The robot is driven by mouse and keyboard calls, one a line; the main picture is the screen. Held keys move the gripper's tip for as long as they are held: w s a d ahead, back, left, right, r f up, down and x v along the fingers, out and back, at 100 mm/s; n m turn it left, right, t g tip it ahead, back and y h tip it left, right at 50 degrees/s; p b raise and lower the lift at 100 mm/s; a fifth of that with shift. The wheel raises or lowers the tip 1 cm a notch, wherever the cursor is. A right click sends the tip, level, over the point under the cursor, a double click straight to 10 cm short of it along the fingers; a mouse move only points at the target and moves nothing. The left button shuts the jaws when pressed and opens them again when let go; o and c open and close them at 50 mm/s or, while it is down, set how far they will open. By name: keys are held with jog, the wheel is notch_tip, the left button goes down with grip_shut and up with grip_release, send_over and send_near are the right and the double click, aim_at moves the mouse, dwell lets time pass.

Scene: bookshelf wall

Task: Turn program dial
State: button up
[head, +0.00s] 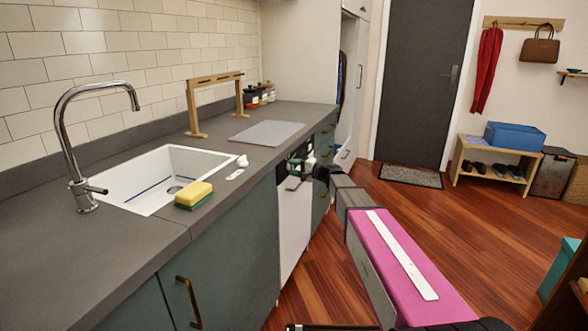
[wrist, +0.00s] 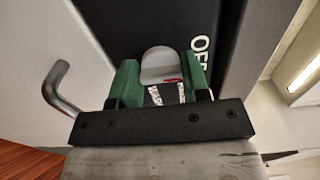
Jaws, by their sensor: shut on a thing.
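The program dial (wrist: 160,60) is a rounded light grey knob with a red mark, on a black panel (wrist: 125,20) with white lettering. My gripper (wrist: 157,82) is shut on the dial, with one green finger on each side of it. In the head view my gripper (head: 309,166) is at the top of a white dishwasher front (head: 292,225) under the counter. The dial itself is hidden there behind my gripper and arm. Lettering starting "OF" shows right of the dial in the wrist view, and other lettering is partly covered by the fingers.
A grey bar handle (wrist: 57,90) sticks out left of my gripper. The counter (head: 130,245) carries a sink (head: 150,160), faucet (head: 70,130), sponge (head: 194,194) and grey board (head: 267,133). Wooden floor (head: 425,210) is open to the right.

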dwell(0.5)
jog(key=o, duration=0.9)
jog(key=v, duration=1.1)
jog(key=shift+a, duration=0.1)
jog(key=s+d+f+n+g+h, duration=0.25)
jog(key=s+f+h, duration=0.35)
jog(key=s+f, duration=0.45)
jog(key=s+d+f+n+g+h, duration=0.1)
jog(key=s+d+f+g+h, duration=0.3)
jog(key=s+f, duration=0.6)
jog(key=s+d+h, duration=0.2)
jog(key=s, duration=0.1)
jog(key=s+d+f+h, duration=0.1)
jog(key=s+d+h, duration=0.1)
jog(key=s+d, duration=0.1)
jog(key=s+d+h, duration=0.2)
jog(key=s+h, duration=0.1)
jog(key=shift+s+d+f+n, duration=0.2)
jog(key=shift+s+f+n, duration=0.05)
jog(key=shift+f+n, duration=0.1)
